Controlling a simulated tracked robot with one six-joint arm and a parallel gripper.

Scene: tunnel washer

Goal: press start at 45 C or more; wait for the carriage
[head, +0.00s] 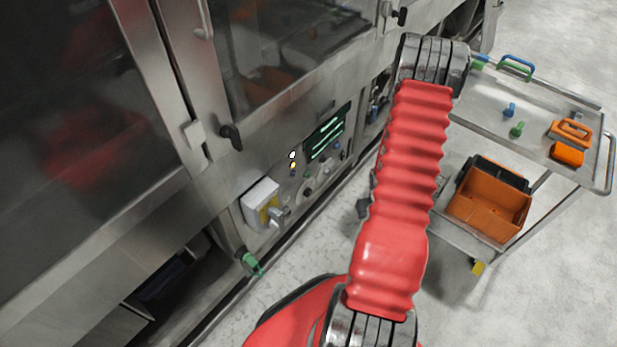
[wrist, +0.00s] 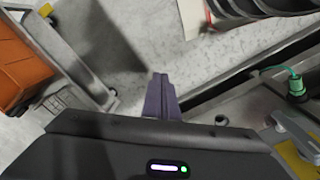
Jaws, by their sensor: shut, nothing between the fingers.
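The tunnel washer's control panel (head: 318,160) is on the steel front, left of my red arm in the head view. It has a dark display (head: 327,131) with green lines, too small to read. A white light and a yellow light (head: 293,165) glow left of the display, above several small buttons and knobs. I cannot tell which is start. No carriage can be made out. In the wrist view my gripper (wrist: 160,80) is shut and empty, its fingers together over the floor. My gripper is hidden in the head view.
A steel cart (head: 468,113) at right holds blue and green small parts, an orange tool (head: 571,131) and, on its lower shelf, an orange bin (head: 490,210). A white switch box (head: 261,204) and a green valve (head: 251,262) stick out of the washer. Floor lies between washer and cart.

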